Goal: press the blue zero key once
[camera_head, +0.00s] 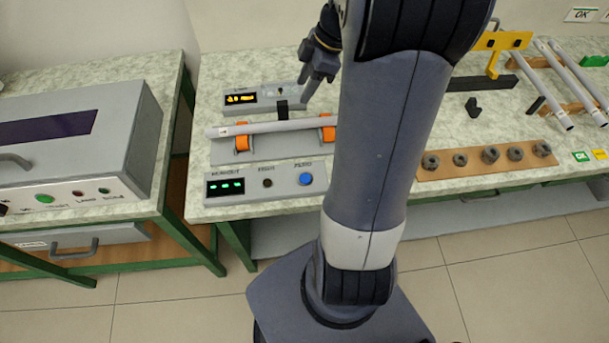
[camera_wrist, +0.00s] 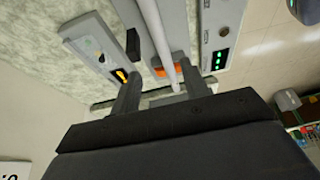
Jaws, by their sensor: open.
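The blue zero key (camera_head: 306,178) is a round button at the right end of the grey front panel of the runout gauge (camera_head: 250,184). My gripper (camera_head: 308,88) hangs above the back of the gauge, behind and well apart from the key. In the wrist view the gripper (camera_wrist: 160,88) has its two fingers spread with nothing held between them. The rod and the panel with its green display (camera_wrist: 219,60) show beyond the fingers. The blue key cannot be made out in the wrist view.
A grey rod (camera_head: 275,127) lies on orange rollers (camera_head: 242,143) behind the panel. A box with an amber display (camera_head: 241,97) stands behind it. A dark key (camera_head: 267,183) sits left of the blue one. Several rings on a wooden strip (camera_head: 462,159) lie right; my arm hides the middle.

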